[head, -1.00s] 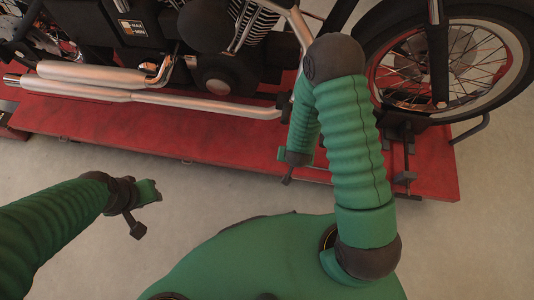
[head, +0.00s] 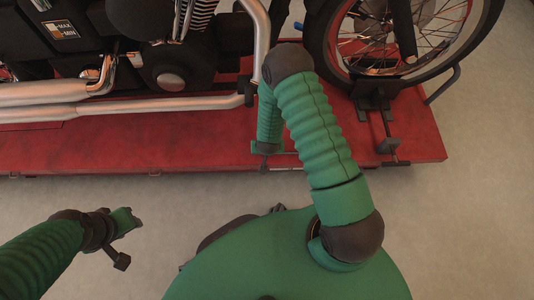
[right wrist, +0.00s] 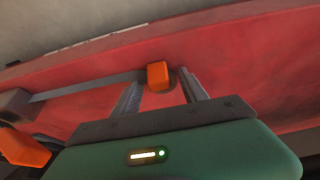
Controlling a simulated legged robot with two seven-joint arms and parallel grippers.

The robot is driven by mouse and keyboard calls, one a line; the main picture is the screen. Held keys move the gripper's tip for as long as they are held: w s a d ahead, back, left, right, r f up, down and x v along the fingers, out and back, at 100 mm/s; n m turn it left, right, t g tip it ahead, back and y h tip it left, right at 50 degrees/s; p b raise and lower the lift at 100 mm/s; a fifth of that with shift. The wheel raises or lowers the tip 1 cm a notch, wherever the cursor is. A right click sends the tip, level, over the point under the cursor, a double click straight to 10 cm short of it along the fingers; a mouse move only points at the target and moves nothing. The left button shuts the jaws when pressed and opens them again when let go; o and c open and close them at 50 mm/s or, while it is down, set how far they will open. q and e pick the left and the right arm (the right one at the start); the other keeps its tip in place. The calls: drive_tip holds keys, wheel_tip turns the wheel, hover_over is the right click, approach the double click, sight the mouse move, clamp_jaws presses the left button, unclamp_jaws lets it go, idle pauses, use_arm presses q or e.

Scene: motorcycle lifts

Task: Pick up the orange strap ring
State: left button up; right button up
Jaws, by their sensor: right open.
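In the right wrist view, a small orange block-like piece (right wrist: 158,75) lies between and just beyond the fingertips of my right gripper (right wrist: 160,88), at the end of a grey bar. I cannot tell whether the fingers touch it. The right gripper is open. A second orange piece (right wrist: 22,148) is at the lower left of that view. I cannot tell which piece is the strap ring; no ring shape shows.
A motorcycle (head: 175,75) stands on the red lift platform (head: 180,145). Its front wheel (head: 405,50) sits by a black wheel clamp (head: 374,98). The grey bar (right wrist: 85,87) lies close to the right fingers. Grey floor (head: 475,190) is clear at the right.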

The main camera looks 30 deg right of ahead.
drive_tip(key=shift+r, duration=0.1)
clamp_jaws()
idle(0.5)
